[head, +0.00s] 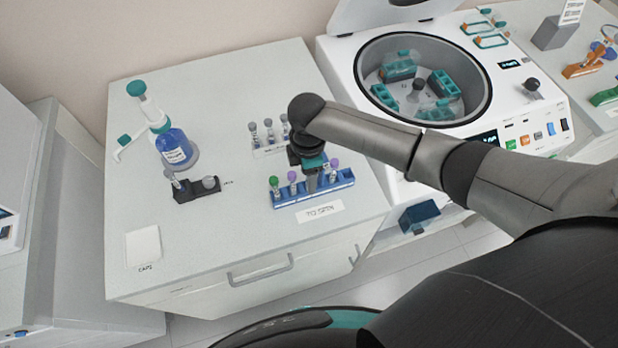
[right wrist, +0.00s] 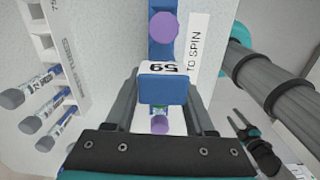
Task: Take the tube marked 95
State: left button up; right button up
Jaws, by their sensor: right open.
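The blue rack (head: 330,188) stands on the white counter and holds several capped tubes, among them a green-capped one (head: 273,182), a magenta-capped one (head: 292,177) and a purple-capped one (head: 334,164). My right gripper (head: 312,184) is down at the rack, between the magenta and purple caps. In the right wrist view, its open fingers (right wrist: 162,112) lie either side of a blue block (right wrist: 163,90) with a numbered white card (right wrist: 163,68). The digits look like 5 and 9; their order is unsure. A purple cap (right wrist: 160,125) shows between the fingers. My left gripper is not in view.
A white rack (head: 270,150) with several grey-capped tubes stands behind. A dark holder (head: 197,190) and blue bottle (head: 175,148) are left. The open centrifuge (head: 423,75) is right. The counter's front left is mostly clear around the CAPS pad (head: 143,244).

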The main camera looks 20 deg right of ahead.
jog(key=shift+c, duration=0.2)
grip_shut()
jog(key=shift+r, duration=0.2)
notch_tip(320, 180, up, 20)
jog(key=p, duration=0.1)
dwell(0.7)
jog(key=shift+f, duration=0.15)
